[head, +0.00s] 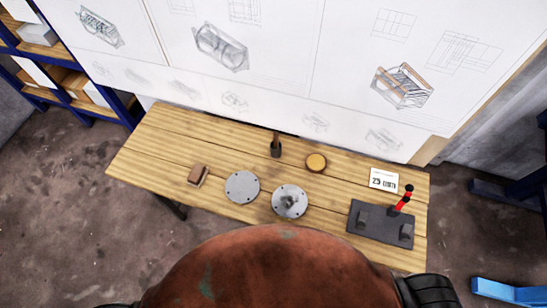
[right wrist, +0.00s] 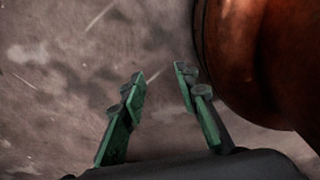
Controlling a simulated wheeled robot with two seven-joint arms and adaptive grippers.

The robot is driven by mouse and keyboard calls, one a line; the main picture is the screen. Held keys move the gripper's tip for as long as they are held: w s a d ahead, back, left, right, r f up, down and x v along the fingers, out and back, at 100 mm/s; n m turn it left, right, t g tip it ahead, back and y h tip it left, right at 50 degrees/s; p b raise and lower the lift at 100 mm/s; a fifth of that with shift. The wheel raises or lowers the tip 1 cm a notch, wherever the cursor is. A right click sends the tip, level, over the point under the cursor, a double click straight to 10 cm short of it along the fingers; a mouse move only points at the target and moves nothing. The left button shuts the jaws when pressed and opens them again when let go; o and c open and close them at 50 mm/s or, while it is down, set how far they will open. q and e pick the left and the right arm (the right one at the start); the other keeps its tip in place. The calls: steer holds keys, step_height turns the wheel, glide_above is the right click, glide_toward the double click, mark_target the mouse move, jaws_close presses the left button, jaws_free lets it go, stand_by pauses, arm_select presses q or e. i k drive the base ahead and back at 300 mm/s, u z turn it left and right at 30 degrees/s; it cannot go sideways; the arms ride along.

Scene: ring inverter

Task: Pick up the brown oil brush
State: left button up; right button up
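A small upright item (head: 276,147) with a brown handle and a dark lower part stands near the back edge of the wooden table (head: 150,150); it looks like the oil brush. A low brown block (head: 198,175) lies at the table's left and could also be a brush; it is too small to tell. My right gripper (right wrist: 158,75) shows in the right wrist view with its green fingers apart and nothing between them. It is above the floor, away from the table items. My left gripper is not in view.
Two grey discs (head: 242,187) (head: 289,201), a round yellow-brown tin (head: 316,162), a white card (head: 384,180) and a dark plate (head: 380,224) with a red-and-black tool (head: 404,198) share the table. A white drawing board (head: 270,65) stands behind it.

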mark_target(276, 133)
steer(key=z, duration=0.15)
steer(key=k, duration=0.1)
steer(key=z, duration=3.4)
steer(key=k, duration=2.3)
steer(key=u, duration=2.1)
